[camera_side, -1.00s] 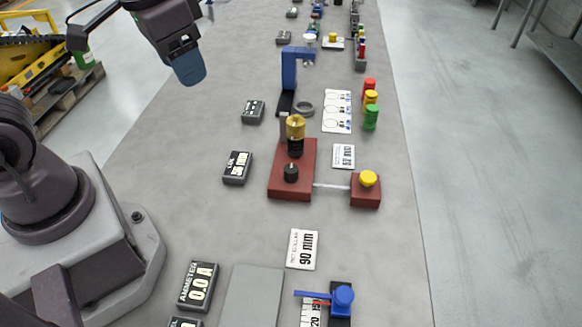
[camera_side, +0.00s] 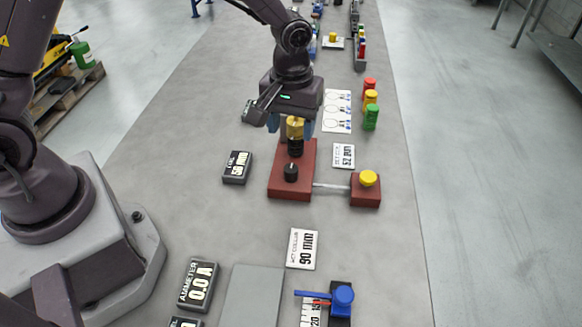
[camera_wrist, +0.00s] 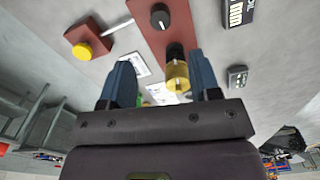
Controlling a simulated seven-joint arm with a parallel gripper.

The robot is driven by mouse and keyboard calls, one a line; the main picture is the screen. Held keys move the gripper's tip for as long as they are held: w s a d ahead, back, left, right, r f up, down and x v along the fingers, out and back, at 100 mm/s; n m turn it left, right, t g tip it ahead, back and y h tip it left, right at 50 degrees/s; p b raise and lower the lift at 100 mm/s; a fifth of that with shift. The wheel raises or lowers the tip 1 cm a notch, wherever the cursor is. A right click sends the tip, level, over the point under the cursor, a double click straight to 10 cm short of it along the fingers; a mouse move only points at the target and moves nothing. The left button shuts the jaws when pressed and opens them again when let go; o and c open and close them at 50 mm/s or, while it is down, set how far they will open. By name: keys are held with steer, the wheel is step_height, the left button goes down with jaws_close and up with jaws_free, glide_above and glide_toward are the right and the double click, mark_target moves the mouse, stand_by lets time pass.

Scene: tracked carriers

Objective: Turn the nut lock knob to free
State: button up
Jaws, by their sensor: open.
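A dark red base (camera_side: 278,184) carries a brass cylinder (camera_side: 295,128) on a black collar (camera_side: 295,147) at its far end and a black knob (camera_side: 291,172) near its front. A rod joins it to a small red block (camera_side: 366,195) with a yellow knob (camera_side: 368,178). No label shows which one is the nut lock knob. My gripper (camera_side: 291,127) is open around the brass cylinder from above. In the wrist view, the brass cylinder (camera_wrist: 177,76) is between the fingers, closer to the right one. The black knob (camera_wrist: 160,17) is beyond the fingertips. I see no contact.
A black readout (camera_side: 237,168) showing 50 mm is left of the base. White cards reading 52 mm (camera_side: 344,156) and 90 mm (camera_side: 302,249) lie nearby. Red, yellow and green stacked pieces (camera_side: 371,117) stand behind right.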

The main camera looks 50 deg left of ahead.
mark_target(291, 168)
step_height(291, 168, down, 11)
steer(key=shift+f, duration=0.2)
steer(key=shift+c, duration=0.2)
steer(key=c, duration=0.9)
